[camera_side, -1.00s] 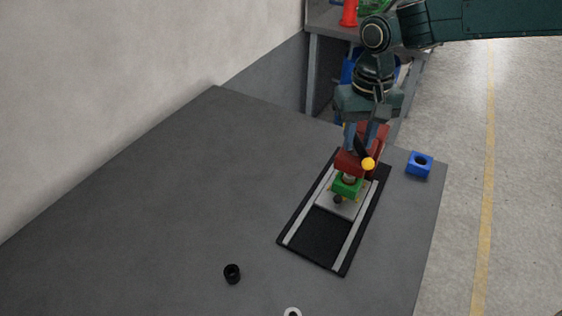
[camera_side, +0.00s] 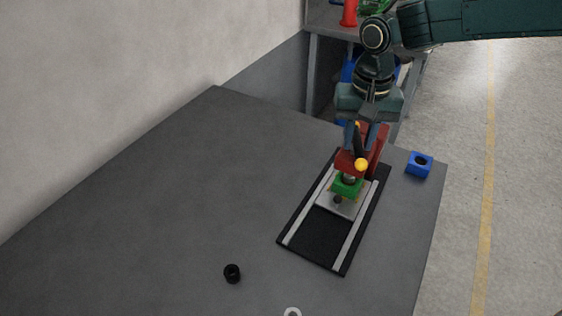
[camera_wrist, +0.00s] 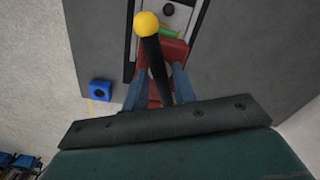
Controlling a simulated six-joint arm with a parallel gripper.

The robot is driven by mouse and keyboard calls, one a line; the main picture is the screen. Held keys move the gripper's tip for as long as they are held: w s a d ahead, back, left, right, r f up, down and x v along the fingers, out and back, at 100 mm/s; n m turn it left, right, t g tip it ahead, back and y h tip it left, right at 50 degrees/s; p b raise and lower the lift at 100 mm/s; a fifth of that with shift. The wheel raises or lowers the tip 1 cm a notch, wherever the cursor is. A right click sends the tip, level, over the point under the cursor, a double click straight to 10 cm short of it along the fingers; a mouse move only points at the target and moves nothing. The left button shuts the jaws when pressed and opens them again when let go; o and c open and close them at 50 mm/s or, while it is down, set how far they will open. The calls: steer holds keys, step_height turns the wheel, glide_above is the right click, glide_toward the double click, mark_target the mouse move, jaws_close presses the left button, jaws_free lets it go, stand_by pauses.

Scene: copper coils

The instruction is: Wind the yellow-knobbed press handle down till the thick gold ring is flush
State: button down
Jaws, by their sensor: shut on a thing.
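The red press (camera_side: 378,147) stands at the far end of a black base with two pale rails (camera_side: 321,237). Its black handle with a yellow knob (camera_side: 361,165) points toward the side camera; the knob also shows in the wrist view (camera_wrist: 146,24). My gripper (camera_side: 366,139) is above the press, its blue-grey fingers shut on the press handle near its hub. A green block (camera_side: 347,186) sits on a pale sliding plate (camera_side: 336,206) under the press. The thick gold ring cannot be made out; the press head and block cover that spot.
A blue block with a round hole (camera_side: 419,164) stands right of the base near the table edge. A small black cylinder (camera_side: 232,273) stands at the front left. A white ring (camera_side: 293,312) lies at the bottom edge. The table's left side is clear.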

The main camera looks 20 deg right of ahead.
steer(key=c, duration=1.4)
jaws_free()
steer(key=shift+r, duration=0.1)
steer(key=shift+r, duration=3.4)
steer(key=shift+f, duration=0.1)
steer(key=shift+f+n, duration=0.9)
steer(key=shift+n, duration=0.1)
